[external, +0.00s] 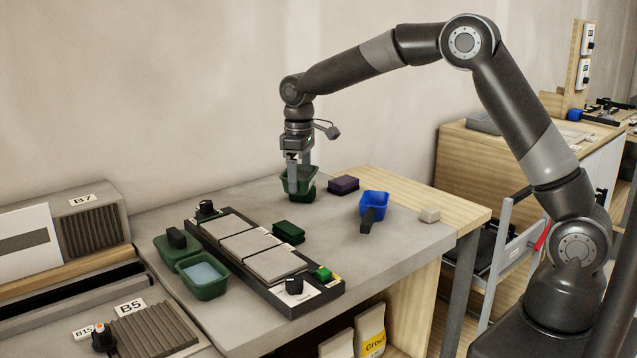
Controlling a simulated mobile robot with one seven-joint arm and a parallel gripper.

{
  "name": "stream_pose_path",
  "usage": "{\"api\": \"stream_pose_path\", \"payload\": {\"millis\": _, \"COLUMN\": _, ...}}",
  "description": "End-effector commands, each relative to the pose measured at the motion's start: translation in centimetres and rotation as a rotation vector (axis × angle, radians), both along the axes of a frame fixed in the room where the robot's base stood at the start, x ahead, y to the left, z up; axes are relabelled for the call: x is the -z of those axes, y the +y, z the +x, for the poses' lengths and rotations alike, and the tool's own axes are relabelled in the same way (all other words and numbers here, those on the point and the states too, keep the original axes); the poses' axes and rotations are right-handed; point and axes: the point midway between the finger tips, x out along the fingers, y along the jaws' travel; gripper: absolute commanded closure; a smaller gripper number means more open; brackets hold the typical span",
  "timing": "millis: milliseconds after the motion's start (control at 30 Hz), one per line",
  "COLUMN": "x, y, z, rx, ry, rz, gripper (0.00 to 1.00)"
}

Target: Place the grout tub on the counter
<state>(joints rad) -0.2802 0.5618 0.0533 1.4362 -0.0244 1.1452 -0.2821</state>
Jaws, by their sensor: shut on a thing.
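My gripper (298,170) points straight down over the back part of the grey counter (350,240). It is shut on a small dark green tub (291,187), with its fingers at the tub's rim. Another dark green piece (307,196) shows just below and to the right of the held tub. I cannot tell whether the two touch, or whether the held tub rests on the counter. The tub's contents are hidden by the fingers and the viewing angle.
A tile board (270,262) with several grey tiles lies left of centre. A green tub of pale liquid (203,274) and a green tray (165,250) stand left. The counter's front right is clear.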

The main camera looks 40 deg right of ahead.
Motion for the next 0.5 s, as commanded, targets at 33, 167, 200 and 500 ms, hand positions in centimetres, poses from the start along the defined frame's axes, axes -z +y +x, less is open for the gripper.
{"api": "stream_pose_path", "payload": {"millis": 33, "x": -0.5, "y": 2.8, "z": -1.4, "rx": -0.085, "ry": -0.002, "rz": 0.001, "gripper": 0.41}}
{"api": "stream_pose_path", "payload": {"millis": 167, "x": -1.3, "y": 8.7, "z": -5.3, "rx": -0.302, "ry": -0.003, "rz": 0.001, "gripper": 0.41}}
{"api": "stream_pose_path", "payload": {"millis": 200, "x": -1.6, "y": 10.4, "z": -6.6, "rx": -0.370, "ry": -0.003, "rz": 0.001, "gripper": 0.41}}
{"api": "stream_pose_path", "payload": {"millis": 500, "x": -3.1, "y": 20.1, "z": -16.3, "rx": -0.806, "ry": -0.005, "rz": -0.001, "gripper": 0.41}}
